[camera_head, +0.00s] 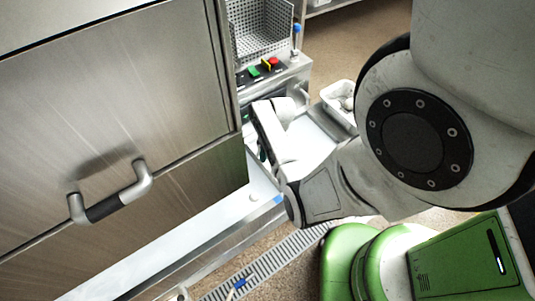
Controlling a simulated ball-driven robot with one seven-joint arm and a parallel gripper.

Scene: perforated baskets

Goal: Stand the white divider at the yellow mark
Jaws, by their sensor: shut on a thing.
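My gripper (262,150) is at the end of my white arm, close to the front of the steel machine, left of the picture's middle. Only a little of it shows, dark against the machine. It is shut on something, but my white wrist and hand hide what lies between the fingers. I cannot pick out the white divider for certain among the white surfaces here. I see no yellow mark on the surfaces in view.
A steel machine with a door handle (110,194) fills the left. A white ledge (215,229) runs along its foot. A perforated basket (262,32) stands behind a panel with green and red buttons (273,63). A white bin (341,98) is farther right. A floor grate (268,262) lies in front.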

